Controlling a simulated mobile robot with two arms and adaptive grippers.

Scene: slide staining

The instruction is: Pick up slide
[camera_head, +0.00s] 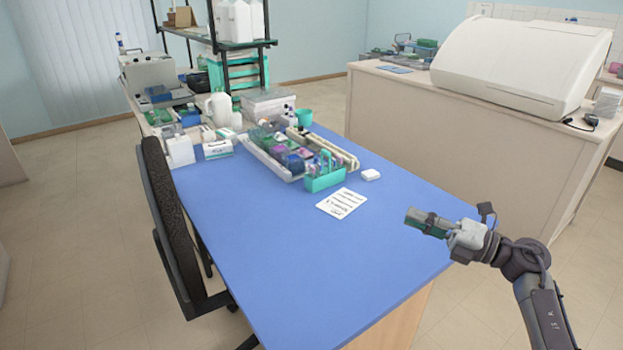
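No single slide can be made out at this size. A teal rack with a raised handle (324,178) stands on the blue tabletop, at the near end of a long pale tray (262,157) holding several coloured jars. Whether slides sit in the rack is too small to tell. My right gripper (424,220) hangs over the right edge of the blue table, well to the right of the rack and nearer to me. Its fingers show side-on with dark green-grey parts, so their opening is unclear. My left gripper is out of view.
Bottles, a white jug (219,108) and boxes crowd the far end. A chair (172,220) stands at the left edge. The near half of the blue table (320,275) is clear.

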